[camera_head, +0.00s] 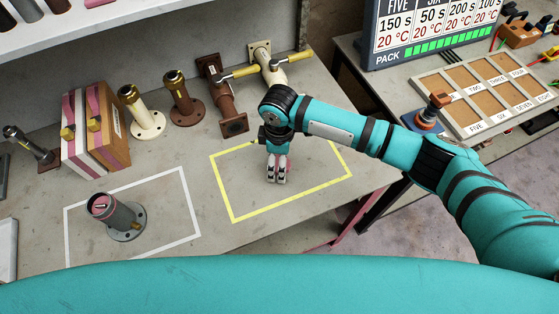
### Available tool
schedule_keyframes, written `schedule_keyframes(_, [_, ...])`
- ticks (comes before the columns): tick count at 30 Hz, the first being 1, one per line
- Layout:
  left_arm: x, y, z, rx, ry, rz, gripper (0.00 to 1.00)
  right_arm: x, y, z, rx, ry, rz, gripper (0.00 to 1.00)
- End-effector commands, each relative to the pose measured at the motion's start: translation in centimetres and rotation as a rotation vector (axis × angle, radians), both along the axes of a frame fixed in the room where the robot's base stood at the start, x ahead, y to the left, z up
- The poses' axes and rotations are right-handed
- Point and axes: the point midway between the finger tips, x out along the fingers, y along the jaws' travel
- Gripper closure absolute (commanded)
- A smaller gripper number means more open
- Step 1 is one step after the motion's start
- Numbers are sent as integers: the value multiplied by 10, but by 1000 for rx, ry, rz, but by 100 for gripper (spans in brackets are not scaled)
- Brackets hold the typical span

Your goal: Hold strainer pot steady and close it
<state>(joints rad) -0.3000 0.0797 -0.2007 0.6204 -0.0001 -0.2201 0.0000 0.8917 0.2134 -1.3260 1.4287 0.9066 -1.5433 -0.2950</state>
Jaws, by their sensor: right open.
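A grey upright cylinder on a round flanged foot (122,218), which looks like the strainer pot, stands inside the white outlined rectangle on the bench. Its top shows a pinkish-red ring with a light piece in it; I cannot tell whether that is a lid. My right gripper (277,170) points down over the yellow outlined rectangle, well to the right of the pot and apart from it. It is open, and nothing shows between its fingers. My left gripper is out of view.
A striped box stack (95,130) stands left. A labelled tray (485,92) lies on the right table. Bench between the rectangles is clear.

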Motion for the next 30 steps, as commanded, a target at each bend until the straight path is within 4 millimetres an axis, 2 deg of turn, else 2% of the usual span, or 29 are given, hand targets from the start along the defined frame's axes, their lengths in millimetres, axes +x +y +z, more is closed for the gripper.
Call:
schedule_keyframes(4, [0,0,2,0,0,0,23,0,0,-9,0,-1,1,14])
schedule_keyframes(13, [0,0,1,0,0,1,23,0,0,-9,1,-1,1,14])
schedule_keyframes(27, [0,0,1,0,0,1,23,0,0,-9,0,-1,0,75])
schedule_keyframes(30, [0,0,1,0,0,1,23,0,0,-9,1,-1,0,75])
